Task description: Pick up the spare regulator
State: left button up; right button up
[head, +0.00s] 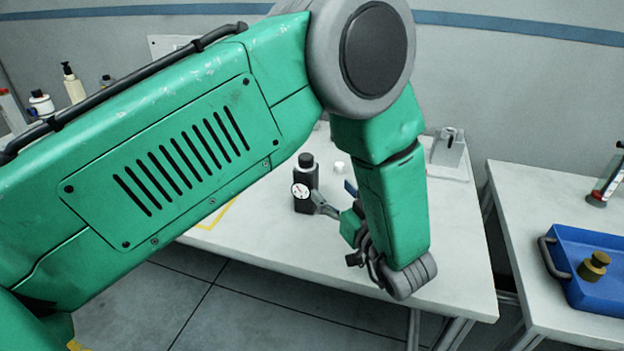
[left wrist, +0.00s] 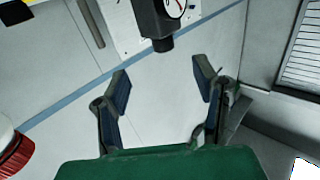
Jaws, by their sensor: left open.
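The regulator (head: 304,190), a black upright body with a round white dial and a black knob on top, stands on the pale table left of my left gripper. It also shows at the top edge of the left wrist view (left wrist: 155,20), partly cut off. My left gripper (head: 336,194) is open, its fingers pointing toward the regulator. In the left wrist view the open fingers (left wrist: 162,78) have an empty gap, with the regulator beyond the tips. In the head view my left arm hides much of the table. My right gripper is not in view.
A small white piece (head: 339,167) lies behind the regulator. A grey metal fixture (head: 448,148) stands at the table's back right. On a separate right table, a blue tray (head: 572,243) holds a brass-coloured object (head: 594,266). Bottles (head: 73,84) stand at the back left.

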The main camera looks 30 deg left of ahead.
aim_at(309, 162)
pick_arm(q)
jog(key=x, duration=0.7)
jog(key=shift+w+a+r, duration=0.2)
jog(key=shift+a+r, duration=0.1)
jog(key=shift+a, duration=0.35)
jog(key=a, duration=0.1)
jog(key=w+a+r, duration=0.1)
jog(key=shift+w+a, duration=0.2)
jog(key=shift+a, duration=0.1)
jog(key=shift+w+a, duration=0.25)
jog(key=shift+w, duration=0.15)
jog(key=shift+a, duration=0.3)
grip_shut()
